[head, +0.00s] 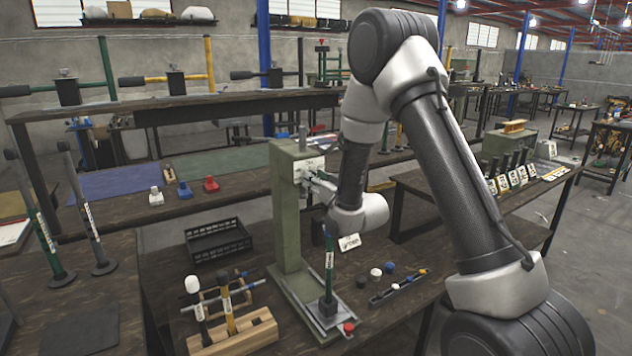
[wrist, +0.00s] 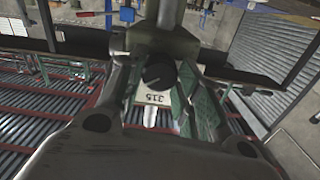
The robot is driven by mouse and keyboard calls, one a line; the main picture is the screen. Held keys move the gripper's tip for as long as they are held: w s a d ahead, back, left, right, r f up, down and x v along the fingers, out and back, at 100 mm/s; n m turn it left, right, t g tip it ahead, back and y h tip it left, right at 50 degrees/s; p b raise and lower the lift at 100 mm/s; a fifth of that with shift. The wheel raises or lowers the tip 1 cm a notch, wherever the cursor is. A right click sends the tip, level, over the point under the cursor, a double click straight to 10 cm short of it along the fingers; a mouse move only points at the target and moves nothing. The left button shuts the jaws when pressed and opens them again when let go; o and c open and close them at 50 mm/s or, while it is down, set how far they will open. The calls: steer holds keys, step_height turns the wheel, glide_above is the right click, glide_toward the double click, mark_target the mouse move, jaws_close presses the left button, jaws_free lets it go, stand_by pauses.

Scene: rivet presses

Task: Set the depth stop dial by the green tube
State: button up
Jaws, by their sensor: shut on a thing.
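My gripper (head: 322,192) is at the front of the press head, above the tube and partly hidden by my wrist. In the wrist view my gripper (wrist: 160,80) has its fingers on either side of a round black knob (wrist: 158,73), which appears to be the depth stop dial, and is shut on it. A white plate (wrist: 152,103) with printed digits lies beside the knob. The dial's setting cannot be read.
A wooden block (head: 234,335) with upright tools stands left of the press, and a black crate (head: 219,240) is behind it.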

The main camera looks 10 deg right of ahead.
steer(key=shift+m, duration=0.6)
steer(key=o, duration=1.1)
steer(key=shift+c, duration=0.2)
steer(key=v, duration=0.7)
steer(key=shift+s, duration=0.25)
steer(key=shift+d, duration=0.1)
